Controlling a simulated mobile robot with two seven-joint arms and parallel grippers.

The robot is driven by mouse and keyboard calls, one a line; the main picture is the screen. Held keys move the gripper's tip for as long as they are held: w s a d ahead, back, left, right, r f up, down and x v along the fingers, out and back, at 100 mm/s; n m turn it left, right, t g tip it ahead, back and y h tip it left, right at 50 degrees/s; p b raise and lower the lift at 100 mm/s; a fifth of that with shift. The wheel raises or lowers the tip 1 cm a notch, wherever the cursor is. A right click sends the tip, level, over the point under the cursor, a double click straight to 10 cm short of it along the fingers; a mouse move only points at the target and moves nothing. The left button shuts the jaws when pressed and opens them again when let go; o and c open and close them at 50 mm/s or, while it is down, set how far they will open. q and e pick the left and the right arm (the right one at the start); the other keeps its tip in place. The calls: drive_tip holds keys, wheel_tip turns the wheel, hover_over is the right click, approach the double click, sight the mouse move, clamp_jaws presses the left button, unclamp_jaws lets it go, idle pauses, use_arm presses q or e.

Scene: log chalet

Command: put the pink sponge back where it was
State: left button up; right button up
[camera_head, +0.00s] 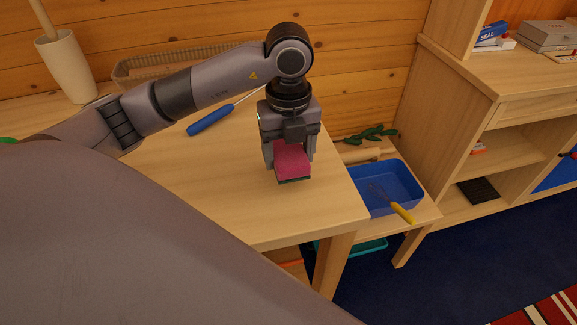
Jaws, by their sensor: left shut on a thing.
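The pink sponge (292,160) has a dark green underside. My left gripper (291,166) points down and is shut on the sponge, with a finger on each side of it. The sponge is over the right part of the wooden table (240,215), near its right edge. I cannot tell whether its underside touches the table top. My right gripper is not in view.
A blue-handled tool (210,120) lies behind my left arm, near a wicker basket (170,64). A white container (68,68) stands back left. A blue tray (398,176) with a yellow-handled tool (402,212) sits lower right. The table's front is clear.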

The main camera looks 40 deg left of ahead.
sight(288, 166)
use_arm(q)
wheel_tip(288, 166, down, 4)
drive_tip(key=shift+f, duration=0.1)
drive_tip(key=shift+f, duration=0.15)
drive_tip(key=o, duration=0.9)
drive_tip(key=shift+o, duration=0.2)
drive_tip(key=shift+r, duration=0.35)
wheel_tip(288, 166, up, 12)
drive_tip(key=shift+f+p, duration=0.1)
drive_tip(key=shift+p, duration=0.25)
